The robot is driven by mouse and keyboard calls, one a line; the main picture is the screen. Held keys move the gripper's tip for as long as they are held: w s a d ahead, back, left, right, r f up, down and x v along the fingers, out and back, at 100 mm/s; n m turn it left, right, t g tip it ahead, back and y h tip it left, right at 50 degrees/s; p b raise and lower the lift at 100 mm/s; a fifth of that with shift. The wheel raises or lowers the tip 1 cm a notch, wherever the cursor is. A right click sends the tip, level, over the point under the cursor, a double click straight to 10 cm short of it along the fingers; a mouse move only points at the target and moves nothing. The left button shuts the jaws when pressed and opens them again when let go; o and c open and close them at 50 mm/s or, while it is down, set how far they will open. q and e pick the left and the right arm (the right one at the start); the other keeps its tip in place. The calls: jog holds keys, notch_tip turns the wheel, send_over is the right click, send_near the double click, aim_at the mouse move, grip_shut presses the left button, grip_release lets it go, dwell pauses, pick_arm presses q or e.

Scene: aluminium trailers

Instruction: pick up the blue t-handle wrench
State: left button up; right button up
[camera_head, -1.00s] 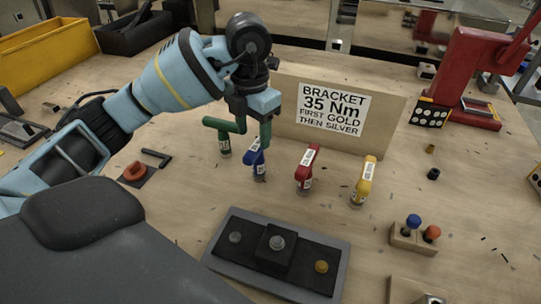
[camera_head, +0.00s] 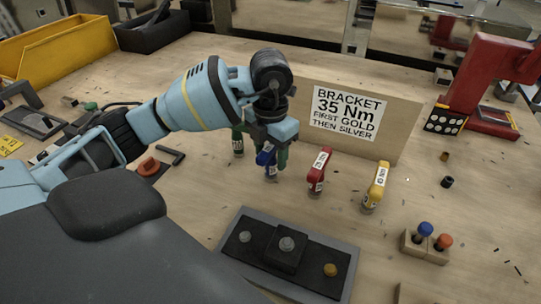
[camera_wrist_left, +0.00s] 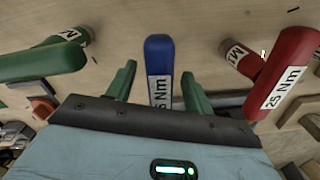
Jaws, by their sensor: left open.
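The blue t-handle wrench (camera_head: 265,158) stands upright on the bench, directly below my left gripper (camera_head: 273,152). In the left wrist view its blue handle (camera_wrist_left: 159,55), with a white Nm label, lies between the two green fingers of my left gripper (camera_wrist_left: 158,76). The fingers are apart, with a visible gap on each side of the handle. In the head view the gripper hides part of the wrench. My right gripper is in neither view.
A green wrench (camera_head: 238,143) stands close on the left, a red one (camera_head: 318,168) and a yellow one (camera_head: 376,184) on the right. A wooden sign board (camera_head: 400,125) stands just behind. A grey tray (camera_head: 345,270) with bolts lies in front.

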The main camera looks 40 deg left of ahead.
pick_arm(q)
jog(key=shift+f, duration=1.25)
jog(key=shift+r, duration=0.1)
grip_shut()
